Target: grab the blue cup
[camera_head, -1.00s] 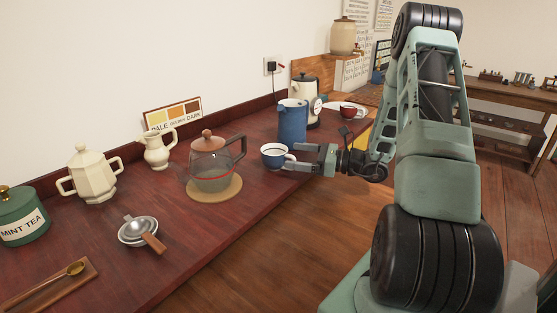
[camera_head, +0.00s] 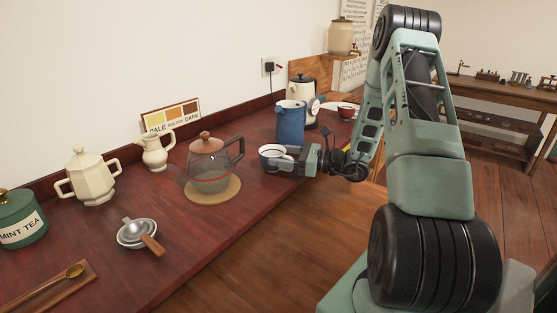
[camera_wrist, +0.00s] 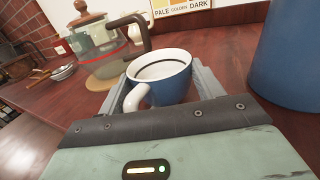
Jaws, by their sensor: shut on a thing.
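The blue cup (camera_head: 269,160) has a white inside and a white handle. It stands near the counter's front edge, right of the glass teapot. My gripper (camera_head: 285,160) reaches it from the right, its fingers on either side of the cup. In the wrist view the cup (camera_wrist: 163,76) sits between the two fingers of my gripper (camera_wrist: 164,84), with its white handle (camera_wrist: 136,97) toward the palm. The gripper is shut on the cup. I cannot tell whether the cup's base touches the counter.
A glass teapot (camera_head: 209,165) stands on a round mat (camera_head: 226,193) left of the cup. A tall blue jug (camera_head: 290,124) stands close behind it, also large at right in the wrist view (camera_wrist: 293,60). A cream kettle (camera_head: 303,88) is farther back.

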